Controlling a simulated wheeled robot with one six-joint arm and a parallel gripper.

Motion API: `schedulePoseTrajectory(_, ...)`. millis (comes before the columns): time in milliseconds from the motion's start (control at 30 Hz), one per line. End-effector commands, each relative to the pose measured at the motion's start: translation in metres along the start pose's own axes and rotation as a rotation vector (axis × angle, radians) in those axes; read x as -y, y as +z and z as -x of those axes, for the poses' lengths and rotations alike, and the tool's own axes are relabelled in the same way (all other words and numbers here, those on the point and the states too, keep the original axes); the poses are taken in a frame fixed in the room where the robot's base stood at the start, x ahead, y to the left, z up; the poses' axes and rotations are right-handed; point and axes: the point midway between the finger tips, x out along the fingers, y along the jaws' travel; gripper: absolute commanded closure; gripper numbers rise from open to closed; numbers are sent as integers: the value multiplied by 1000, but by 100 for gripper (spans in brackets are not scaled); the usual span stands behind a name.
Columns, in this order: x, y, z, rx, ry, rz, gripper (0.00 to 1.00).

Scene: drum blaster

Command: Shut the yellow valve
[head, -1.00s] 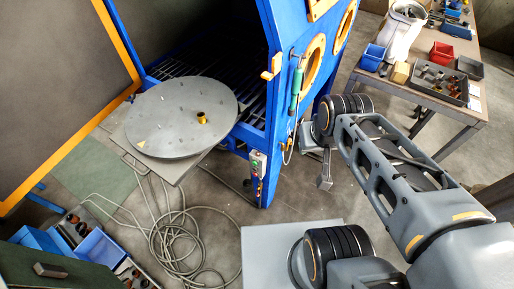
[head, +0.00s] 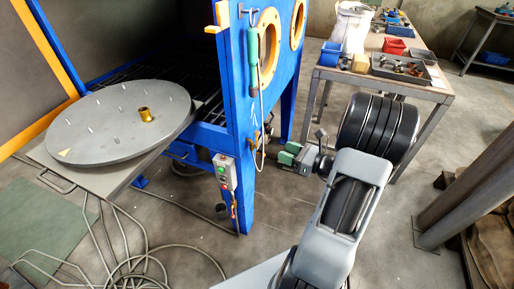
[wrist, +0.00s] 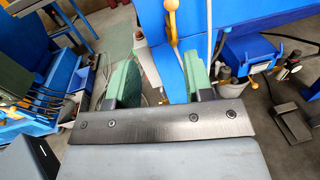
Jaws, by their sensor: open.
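In the wrist view a yellow lever (wrist: 172,22), which looks like the valve's handle, stands upright against a blue post, beyond and between my fingers. My gripper (wrist: 161,78) is open and empty, with a green-padded finger on each side and a gap to the lever. In the head view my gripper (head: 288,155) is just right of the blue cabinet's front corner post (head: 245,120), its fingers pointing left. I cannot make out the yellow lever clearly in the head view.
A pale hose hangs down the post from a green blasting handle (head: 254,48). A control box (head: 224,172) sits low on the post. A round turntable (head: 120,118) is at left. A gauge unit (wrist: 290,65) and a foot pedal (wrist: 293,122) lie right of my fingers.

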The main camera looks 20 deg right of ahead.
Motion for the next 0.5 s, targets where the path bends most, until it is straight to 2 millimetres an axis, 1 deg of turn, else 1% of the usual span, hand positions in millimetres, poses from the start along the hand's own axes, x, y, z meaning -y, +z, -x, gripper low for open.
schedulePoseTrajectory(33,6,-7,2,17,-28,-19,53)
schedulePoseTrajectory(167,13,-8,-8,36,-54,-36,53)
schedulePoseTrajectory(500,15,-6,-72,34,-51,-34,53)
